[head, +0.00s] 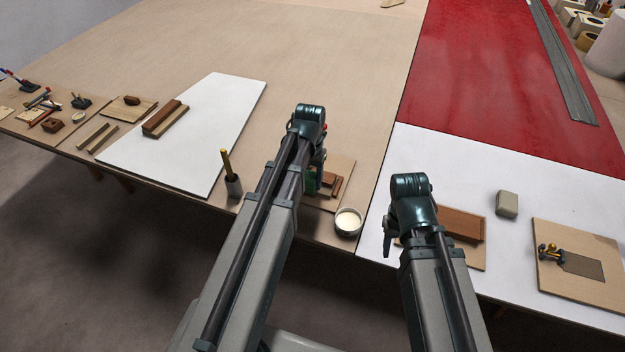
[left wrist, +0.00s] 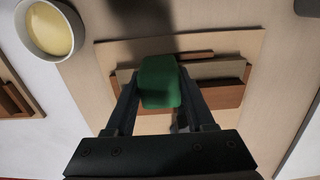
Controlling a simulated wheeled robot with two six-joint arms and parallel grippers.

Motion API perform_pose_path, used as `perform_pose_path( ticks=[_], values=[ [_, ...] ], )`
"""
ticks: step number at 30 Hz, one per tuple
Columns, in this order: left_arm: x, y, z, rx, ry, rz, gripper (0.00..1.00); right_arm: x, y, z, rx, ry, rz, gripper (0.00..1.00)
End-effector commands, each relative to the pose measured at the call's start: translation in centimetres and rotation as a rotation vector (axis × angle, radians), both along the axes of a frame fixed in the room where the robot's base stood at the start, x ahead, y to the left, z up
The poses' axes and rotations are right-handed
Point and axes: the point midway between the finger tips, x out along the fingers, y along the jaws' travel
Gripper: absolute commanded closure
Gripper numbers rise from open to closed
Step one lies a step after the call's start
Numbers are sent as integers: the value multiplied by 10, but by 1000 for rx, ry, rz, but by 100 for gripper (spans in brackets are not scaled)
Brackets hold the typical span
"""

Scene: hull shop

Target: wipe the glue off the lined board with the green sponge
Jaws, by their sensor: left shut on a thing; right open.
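My left gripper (head: 316,180) is shut on the green sponge (left wrist: 160,82). A sliver of the sponge also shows in the head view (head: 311,182), mostly hidden by my left arm. In the left wrist view the sponge is over a pale wooden board (left wrist: 225,45) carrying brown wooden pieces (left wrist: 220,95). I cannot tell whether it touches them. This board also shows in the head view (head: 346,165), partly behind my left arm. I can make out neither lines nor glue on it. My right gripper (head: 392,240) is open, near a board with a brown block on the right.
A white bowl of cream-coloured stuff (head: 348,222) stands at the table's front edge, right of my left gripper. A grey-green block (head: 507,203) and a board with brass fittings (head: 590,290) lie right.

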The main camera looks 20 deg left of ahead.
Motion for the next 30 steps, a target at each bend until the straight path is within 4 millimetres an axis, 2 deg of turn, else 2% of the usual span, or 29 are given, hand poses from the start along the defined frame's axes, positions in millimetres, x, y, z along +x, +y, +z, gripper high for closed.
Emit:
perform_pose_path(
  ticks=[6, 11, 22, 30],
  values=[
    [0, 14, -1, 0, 0, 2, 90, 0, 0, -1, 0, 0, 0, 50],
    [0, 16, -1, 1, 0, 0, 90, 0, 0, -1, 0, 0, 0, 50],
    [0, -4, 1, -1, 0, -2, 90, 0, 0, 1, 0, 0, 0, 50],
    [0, -8, 1, -1, 0, -1, 90, 0, 0, 1, 0, 0, 0, 50]
  ],
)
